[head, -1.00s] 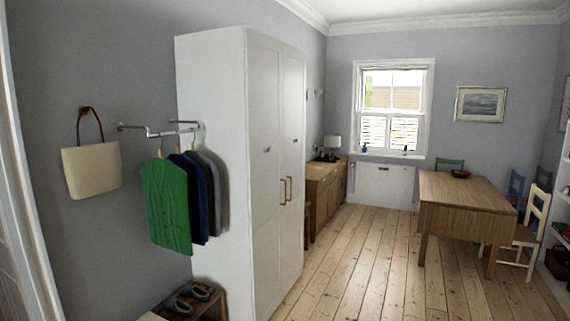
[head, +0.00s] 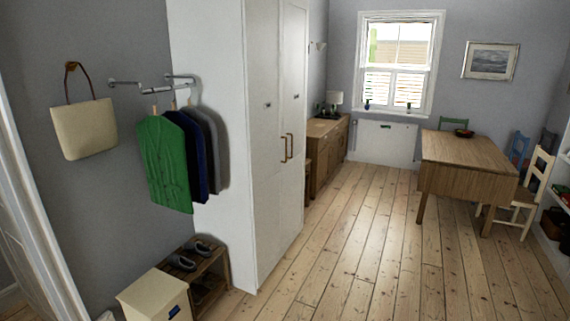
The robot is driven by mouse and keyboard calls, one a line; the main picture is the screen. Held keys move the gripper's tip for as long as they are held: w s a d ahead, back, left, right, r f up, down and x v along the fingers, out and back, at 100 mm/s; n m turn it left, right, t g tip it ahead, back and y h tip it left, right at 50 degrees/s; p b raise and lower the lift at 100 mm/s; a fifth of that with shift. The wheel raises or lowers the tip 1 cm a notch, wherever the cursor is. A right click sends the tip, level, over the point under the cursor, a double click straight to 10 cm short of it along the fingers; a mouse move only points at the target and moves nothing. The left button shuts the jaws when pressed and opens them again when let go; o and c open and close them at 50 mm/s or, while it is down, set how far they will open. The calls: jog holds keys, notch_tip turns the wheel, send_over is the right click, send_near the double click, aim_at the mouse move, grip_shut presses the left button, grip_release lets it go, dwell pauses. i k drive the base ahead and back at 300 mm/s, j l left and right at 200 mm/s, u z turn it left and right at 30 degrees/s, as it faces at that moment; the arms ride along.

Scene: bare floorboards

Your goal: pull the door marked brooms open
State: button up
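A tall white cupboard (head: 210,130) stands against the left wall with two narrow doors facing right. The near door (head: 265,190) and the far door (head: 293,120) both look shut. Each has a small dark label, the near one (head: 267,105) and the far one (head: 296,97); the writing is too small to read, so I cannot tell which says brooms. Two upright brass-coloured handles (head: 285,149) sit side by side where the doors meet. My gripper is not in view.
Coats (head: 165,165) hang from a wall rail left of the cupboard. A shoe rack (head: 205,270) and a cream box (head: 155,297) stand on the floor before its near side. A wooden table (head: 465,165) stands at right. The floorboards (head: 370,250) in front of the doors are clear.

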aim_at(296, 12)
jog(key=i, duration=2.6)
jog(key=i+u, duration=0.15)
jog(key=i, duration=0.45)
jog(key=i+l, duration=0.15)
jog(key=i, duration=0.45)
jog(key=i+l+u, duration=0.15)
jog(key=i, duration=0.45)
